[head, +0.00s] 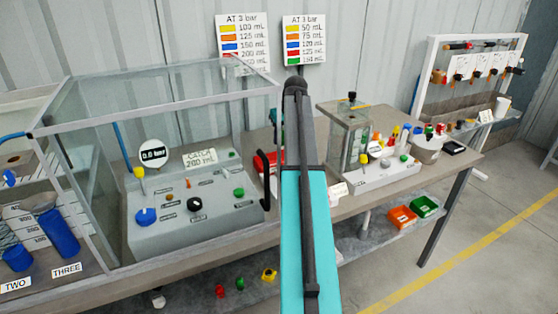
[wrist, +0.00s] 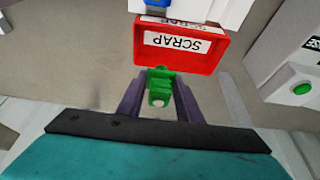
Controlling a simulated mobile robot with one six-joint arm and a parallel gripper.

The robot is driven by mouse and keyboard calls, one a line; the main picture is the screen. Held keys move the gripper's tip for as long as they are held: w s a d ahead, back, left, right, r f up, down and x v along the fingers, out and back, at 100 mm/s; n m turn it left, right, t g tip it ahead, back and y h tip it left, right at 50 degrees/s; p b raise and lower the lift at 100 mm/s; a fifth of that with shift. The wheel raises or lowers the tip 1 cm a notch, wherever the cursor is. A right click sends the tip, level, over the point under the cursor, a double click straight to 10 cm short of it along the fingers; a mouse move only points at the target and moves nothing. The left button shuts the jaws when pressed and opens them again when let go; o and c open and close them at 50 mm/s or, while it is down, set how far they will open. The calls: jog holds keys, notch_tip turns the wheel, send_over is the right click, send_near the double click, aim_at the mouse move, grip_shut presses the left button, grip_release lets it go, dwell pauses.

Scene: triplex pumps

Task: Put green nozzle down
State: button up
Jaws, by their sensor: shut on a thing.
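The green nozzle (wrist: 160,84) shows in the wrist view between the dark fingers of my gripper (wrist: 160,98). The fingers are shut on it from both sides. It is in front of the open side of a red box labelled SCRAP (wrist: 205,62), close to the box in the picture. I cannot tell whether they touch. In the head view my teal arm hides the gripper and the held nozzle. A red part, likely the same box (head: 264,163), shows just left of my arm on the bench.
A glass tank with a grey control panel (head: 190,220) stands left on the bench. A smaller pump rig (head: 372,178) stands to the right. Small red, green and yellow pieces (head: 240,283) lie below the bench. Orange (head: 402,218) and green bins (head: 424,206) sit on the lower shelf.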

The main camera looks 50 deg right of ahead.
aim_at(283, 145)
jog(key=shift+f+p, duration=0.3)
jog(key=shift+f, duration=2.05)
jog(key=shift+f+p, duration=0.3)
jog(key=shift+f, duration=1.6)
jog(key=shift+f, duration=0.1)
jog(key=o, duration=1.1)
jog(key=shift+o, duration=0.2)
jog(key=b+v, duration=0.1)
jog(key=v, duration=1.1)
